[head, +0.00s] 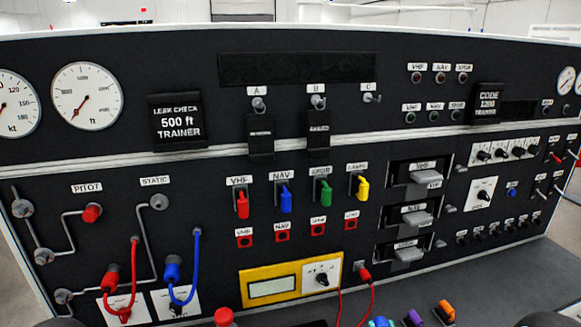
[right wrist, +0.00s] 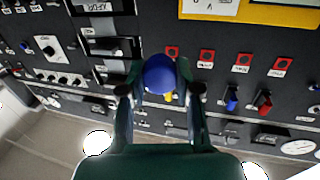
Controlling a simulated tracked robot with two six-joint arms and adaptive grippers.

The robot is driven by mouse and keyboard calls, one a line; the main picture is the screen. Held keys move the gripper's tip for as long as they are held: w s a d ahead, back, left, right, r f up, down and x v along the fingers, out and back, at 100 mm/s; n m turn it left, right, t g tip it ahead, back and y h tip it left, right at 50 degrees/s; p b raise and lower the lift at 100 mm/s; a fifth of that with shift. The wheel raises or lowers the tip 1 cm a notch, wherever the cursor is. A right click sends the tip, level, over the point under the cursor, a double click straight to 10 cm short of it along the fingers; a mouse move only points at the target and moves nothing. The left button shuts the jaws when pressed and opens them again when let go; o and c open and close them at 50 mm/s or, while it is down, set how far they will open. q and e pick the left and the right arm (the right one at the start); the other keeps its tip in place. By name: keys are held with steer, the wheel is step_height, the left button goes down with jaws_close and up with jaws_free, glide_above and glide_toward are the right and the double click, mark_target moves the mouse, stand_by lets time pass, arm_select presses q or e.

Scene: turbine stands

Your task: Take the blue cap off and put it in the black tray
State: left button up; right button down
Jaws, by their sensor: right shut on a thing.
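A round blue cap (right wrist: 158,73) sits between the fingertips of my right gripper (right wrist: 160,90) in the right wrist view. The dark green fingers are shut on it from both sides, and the panel fills the background behind it. I cannot make out this gripper clearly in the head view. Whether the cap still touches anything beyond the fingers is hidden. I cannot identify the black tray in either view. My left gripper does not show.
The dark instrument panel (head: 330,150) fills the head view. A red hose (head: 134,285) and a blue hose (head: 196,260) hang at lower left. A red knob (head: 225,316) and an orange cap-like piece (head: 446,308) stand along the bottom edge.

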steer(key=shift+s+a+f, duration=0.25)
steer(key=shift+s+f, duration=0.15)
steer(key=shift+f, duration=0.2)
steer(key=shift+s+a+f, duration=0.2)
steer(key=shift+s+f, duration=0.2)
steer(key=shift+f, duration=0.2)
